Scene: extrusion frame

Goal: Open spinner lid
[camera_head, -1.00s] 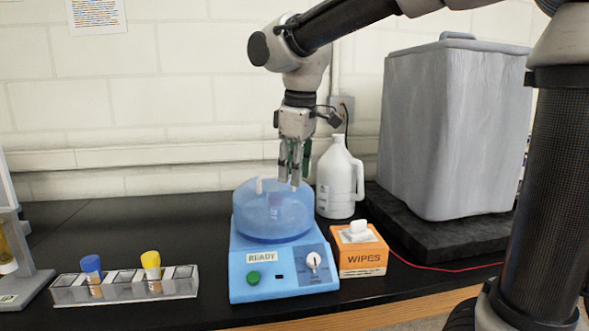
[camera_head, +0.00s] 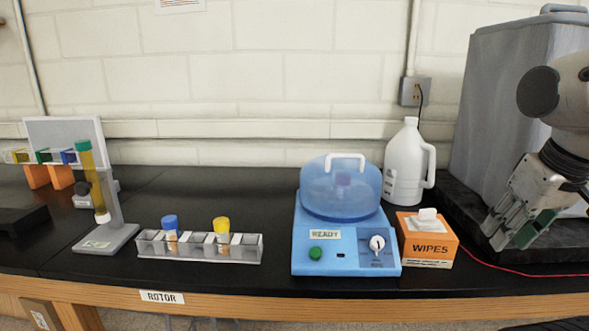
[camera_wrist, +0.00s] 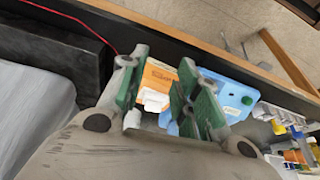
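The spinner (camera_head: 347,262) is a light blue machine with a READY label, a green button and a white knob. Its clear blue domed lid (camera_head: 325,200) with a white handle (camera_head: 346,156) sits down over the bowl and looks closed. In the wrist view the spinner's front (camera_wrist: 232,84) shows behind the right finger, and the lid is mostly hidden. My gripper (camera_head: 507,233) is at the right of the head view, well right of the spinner and past the wipes box. Its green-padded fingers stand apart with nothing held, as the wrist view (camera_wrist: 157,75) shows.
An orange wipes box (camera_head: 428,249) stands just right of the spinner, with a white jug (camera_head: 407,165) behind. A tube rack (camera_head: 199,246) with blue-capped and yellow-capped tubes stands left. A large grey container (camera_head: 488,95) is at the right. Black counter between rack and wall is clear.

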